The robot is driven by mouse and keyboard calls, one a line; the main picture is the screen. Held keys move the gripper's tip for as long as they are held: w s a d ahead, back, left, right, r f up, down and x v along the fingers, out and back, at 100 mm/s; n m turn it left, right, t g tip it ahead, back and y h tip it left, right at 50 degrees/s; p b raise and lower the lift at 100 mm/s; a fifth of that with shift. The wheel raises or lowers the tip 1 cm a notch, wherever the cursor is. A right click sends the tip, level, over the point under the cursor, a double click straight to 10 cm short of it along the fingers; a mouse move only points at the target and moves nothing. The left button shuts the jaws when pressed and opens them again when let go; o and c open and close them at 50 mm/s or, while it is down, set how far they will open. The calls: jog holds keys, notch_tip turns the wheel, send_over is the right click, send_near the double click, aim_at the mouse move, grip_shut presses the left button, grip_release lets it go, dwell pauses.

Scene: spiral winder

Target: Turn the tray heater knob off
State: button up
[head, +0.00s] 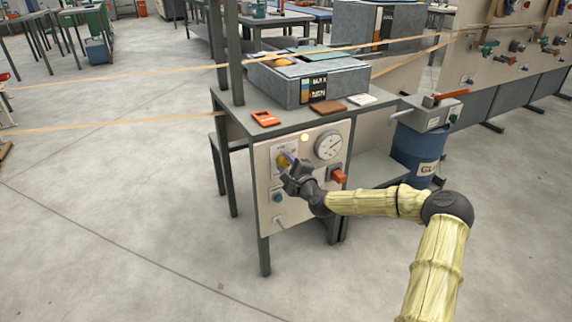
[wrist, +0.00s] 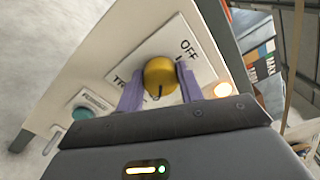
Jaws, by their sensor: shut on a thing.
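The tray heater knob is a round yellow knob (wrist: 159,76) on a white label plate (wrist: 192,38) marked "OFF" and, partly hidden, "TR...". In the head view the knob (head: 283,161) sits at the upper left of a pale control panel (head: 301,200). My gripper (wrist: 158,85) has its two purple fingers on either side of the knob, shut on it. A dark mark shows on the knob's near edge, toward my gripper and away from the word "OFF". A lit lamp (head: 304,137) glows near the plate; it also shows in the wrist view (wrist: 222,90).
A dial gauge (head: 328,146) and an orange-red switch (head: 338,176) are right of my gripper. A teal button (head: 277,197) is below the knob. Above the panel, the bench top (head: 290,120) holds a grey machine (head: 308,82). A blue drum (head: 418,150) stands to the right.

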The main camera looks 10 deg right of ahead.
jog(key=n+p, duration=0.1)
jog(key=n, duration=0.6)
jog(key=shift+f, duration=0.15)
jog(key=n, duration=0.3)
jog(key=shift+f+n, duration=0.1)
jog(key=shift+n, duration=0.3)
jog(key=n, duration=0.3)
jog(key=shift+f+n, duration=0.1)
jog(key=shift+n, duration=0.2)
jog(key=n+b, duration=0.1)
jog(key=n, duration=0.4)
jog(key=shift+d+f, duration=0.1)
jog(key=n+b, duration=0.1)
jog(key=n, duration=0.2)
jog(key=shift+d+n, duration=0.1)
jog(key=shift+n, duration=0.3)
jog(key=shift+n+b, duration=0.75)
jog(key=shift+n, duration=0.65)
jog(key=shift+d, duration=0.1)
jog(key=o, duration=1)
